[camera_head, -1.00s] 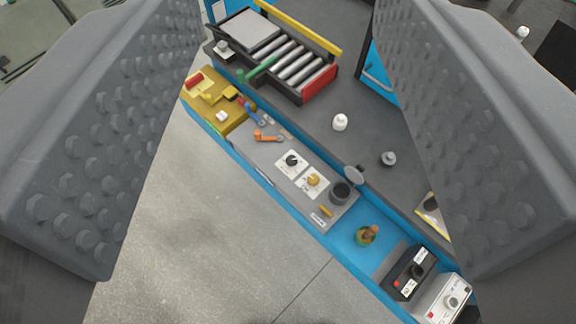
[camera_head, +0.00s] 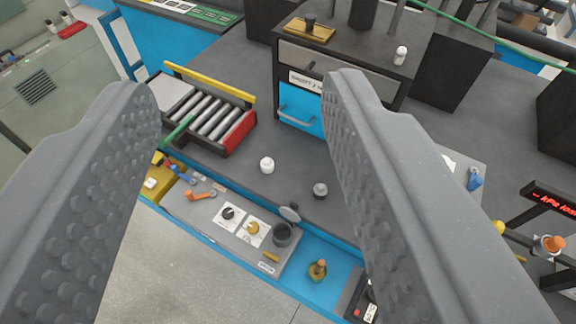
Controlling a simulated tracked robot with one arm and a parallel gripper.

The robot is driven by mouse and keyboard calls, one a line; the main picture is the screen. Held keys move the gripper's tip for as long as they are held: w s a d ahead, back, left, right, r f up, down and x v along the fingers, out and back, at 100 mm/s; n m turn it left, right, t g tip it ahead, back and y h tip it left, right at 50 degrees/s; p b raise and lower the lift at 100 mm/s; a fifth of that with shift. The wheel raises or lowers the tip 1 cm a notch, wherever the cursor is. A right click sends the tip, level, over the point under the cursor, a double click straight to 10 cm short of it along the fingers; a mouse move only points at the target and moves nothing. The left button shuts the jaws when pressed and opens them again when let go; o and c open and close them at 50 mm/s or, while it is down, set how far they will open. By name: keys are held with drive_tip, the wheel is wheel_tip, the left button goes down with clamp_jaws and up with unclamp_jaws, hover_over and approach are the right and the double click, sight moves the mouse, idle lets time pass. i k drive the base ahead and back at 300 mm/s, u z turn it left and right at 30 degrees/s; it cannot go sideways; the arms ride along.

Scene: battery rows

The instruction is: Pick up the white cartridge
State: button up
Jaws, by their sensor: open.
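A small white cartridge-like piece (camera_head: 267,165) stands on the dark grey bench top, right of the roller rack. A second small white piece (camera_head: 401,55) stands on top of the dark drawer cabinet at the upper right. I cannot tell for certain which is the white cartridge. My gripper (camera_head: 240,95) is open and empty, with its two studded grey fingers wide apart. The bench piece shows in the gap between them, apart from both. The right finger hides part of the bench and cabinet.
The roller rack (camera_head: 214,118) has a yellow bar and a red end. A grey knob (camera_head: 320,190) stands right of the bench piece. A grey panel (camera_head: 190,212) with dials and an open-lidded cup (camera_head: 282,235) lines the front edge. The drawer cabinet (camera_head: 350,78) stands behind.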

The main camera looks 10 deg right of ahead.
sight(268, 166)
drive_tip(key=k, duration=0.6)
drive_tip(key=u, duration=0.5)
drive_tip(key=i, duration=2)
drive_tip(key=z, duration=0.5)
